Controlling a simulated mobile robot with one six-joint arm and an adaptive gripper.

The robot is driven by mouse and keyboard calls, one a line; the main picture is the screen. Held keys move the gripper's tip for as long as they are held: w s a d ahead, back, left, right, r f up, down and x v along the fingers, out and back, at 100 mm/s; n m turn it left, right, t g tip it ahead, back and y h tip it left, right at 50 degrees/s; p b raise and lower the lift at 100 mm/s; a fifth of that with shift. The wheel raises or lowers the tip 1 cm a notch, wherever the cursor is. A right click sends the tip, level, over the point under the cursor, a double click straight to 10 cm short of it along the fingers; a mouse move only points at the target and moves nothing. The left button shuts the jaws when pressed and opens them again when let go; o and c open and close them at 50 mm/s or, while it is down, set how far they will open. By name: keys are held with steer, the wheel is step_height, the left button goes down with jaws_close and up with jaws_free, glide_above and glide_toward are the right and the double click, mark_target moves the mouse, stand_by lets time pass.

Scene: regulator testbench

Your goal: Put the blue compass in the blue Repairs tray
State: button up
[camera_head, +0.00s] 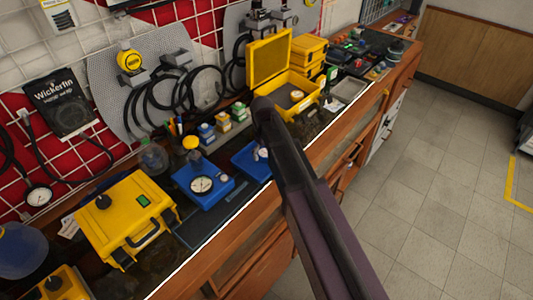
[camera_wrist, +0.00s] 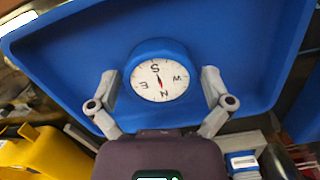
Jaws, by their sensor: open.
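The blue compass (camera_wrist: 160,72), round with a white dial and dark letters, rests in a blue tray (camera_wrist: 85,45) in the wrist view. My gripper (camera_wrist: 160,76) is open, one finger on each side of the compass. I cannot tell whether either finger touches it. In the head view this blue tray (camera_head: 244,163) is partly behind my arm, with a small part of the white dial (camera_head: 264,152) showing. Left of it is a second blue tray (camera_head: 178,196) bearing a round white dial gauge (camera_head: 201,184). I can read no Repairs label on either tray.
A closed yellow case (camera_head: 125,215) stands left of the trays. An open yellow case (camera_head: 270,62) stands behind and to the right. Small coloured boxes (camera_head: 222,122) sit at the back. The bench's front edge is close to the trays; the floor beyond is clear.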

mark_target(264, 150)
steer(key=shift+r, duration=0.15)
step_height(264, 150, up, 12)
steer(key=p, duration=1.2)
steer(key=shift+w+a, duration=0.3)
steer(key=shift+w, duration=0.05)
stand_by(0.6)
steer(key=s+d+m, duration=0.4)
steer(key=s+d, duration=0.3)
steer(key=d, duration=0.3)
steer(key=s+d+m, duration=0.3)
steer(key=s+d, duration=0.4)
steer(key=d, duration=0.4)
steer(key=shift+s+m+t+y, duration=0.2)
steer(key=shift+m+t+y, duration=0.1)
steer(key=shift+m+t, duration=0.1)
